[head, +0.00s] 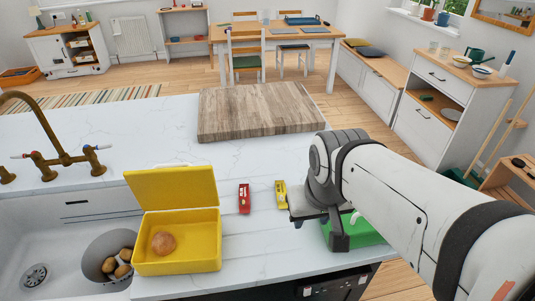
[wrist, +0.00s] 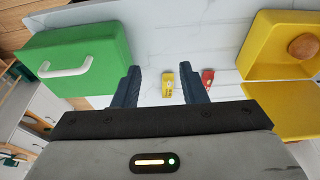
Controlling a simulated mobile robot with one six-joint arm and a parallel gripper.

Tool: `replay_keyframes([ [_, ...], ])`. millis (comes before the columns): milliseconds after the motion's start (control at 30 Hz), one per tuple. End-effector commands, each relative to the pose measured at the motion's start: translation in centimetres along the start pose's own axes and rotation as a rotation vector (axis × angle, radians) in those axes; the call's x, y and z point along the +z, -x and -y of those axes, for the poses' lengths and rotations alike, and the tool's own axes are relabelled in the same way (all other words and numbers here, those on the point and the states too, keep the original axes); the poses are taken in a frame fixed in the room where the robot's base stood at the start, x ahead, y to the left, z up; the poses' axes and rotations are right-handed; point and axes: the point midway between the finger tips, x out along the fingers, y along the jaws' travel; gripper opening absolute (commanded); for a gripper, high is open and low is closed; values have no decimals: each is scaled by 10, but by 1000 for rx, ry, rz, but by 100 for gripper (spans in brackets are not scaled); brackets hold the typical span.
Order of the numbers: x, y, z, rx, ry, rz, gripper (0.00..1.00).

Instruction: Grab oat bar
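Two small wrapped bars lie on the white counter, a yellow one (head: 281,194) and a red one (head: 244,198) to its left. Their labels are too small to read, so I cannot tell which is the oat bar. My gripper (head: 318,224) is open and empty, just right of the yellow bar. In the wrist view, the yellow bar (wrist: 168,84) shows in the gap between the fingers of my gripper (wrist: 161,74), nearer the right finger. The red bar (wrist: 207,77) shows just beyond that finger. The fingers appear to touch neither bar.
A yellow lunchbox (head: 178,257) stands open at the left with a round brown item (head: 163,243) inside. A green box with a white handle (wrist: 84,58) is close beside my gripper. A wooden board (head: 260,112) lies behind the bars. The sink (head: 50,262) is at far left.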

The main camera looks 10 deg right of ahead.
Motion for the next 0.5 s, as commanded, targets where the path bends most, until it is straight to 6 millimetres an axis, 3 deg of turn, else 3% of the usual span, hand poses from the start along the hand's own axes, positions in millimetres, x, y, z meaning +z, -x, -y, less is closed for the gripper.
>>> replay_keyframes([
  [133, -9, -2, 0, 0, -4, 13, 51],
  [233, -29, -6, 2, -3, -3, 39, 56],
  [367, -68, -21, 2, -2, -23, 91, 56],
  [500, -114, -50, 3, 1, -48, 152, 56],
])
